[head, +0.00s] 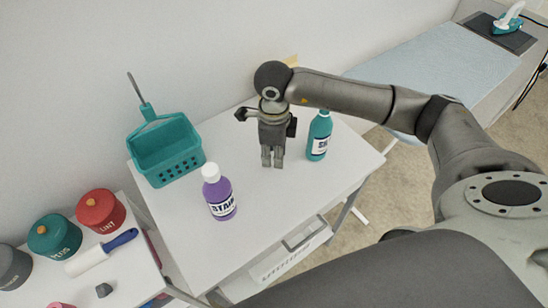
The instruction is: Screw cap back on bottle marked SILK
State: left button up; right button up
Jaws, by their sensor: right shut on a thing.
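A teal bottle (319,136) stands upright on the white table, to the right of my right gripper. Its label is partly turned away and only a first letter like S reads; I cannot tell whether its teal top is a cap or a bare neck. My right gripper (272,162) points down over the table, left of the teal bottle and apart from it. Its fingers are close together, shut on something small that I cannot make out. No loose cap is clearly visible. My left gripper is out of view.
A purple bottle (219,192) with a white cap stands near the table's front. A teal basket (167,152) sits at the back left. A lower left table holds red (101,212) and teal (54,238) canisters and a lint roller (100,254). An ironing board (425,75) stands right.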

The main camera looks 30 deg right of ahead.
pick_arm(q)
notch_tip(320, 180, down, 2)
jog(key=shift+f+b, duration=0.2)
jog(key=shift+b, duration=0.9)
pick_arm(e)
jog(key=s+a+r, duration=0.6)
jog(key=s+r, duration=0.2)
jog(key=s, duration=0.3)
jog(key=shift+s+r, duration=0.2)
jog(key=shift+r, duration=0.2)
jog(key=w+d+n, duration=0.1)
jog(key=n, duration=0.7)
jog(key=w+d+f+n, duration=0.1)
jog(key=n, duration=0.8)
jog(key=w+d+f+n, duration=0.1)
jog(key=n, duration=0.7)
jog(key=shift+w+f, duration=0.2)
jog(key=shift+w, duration=0.05)
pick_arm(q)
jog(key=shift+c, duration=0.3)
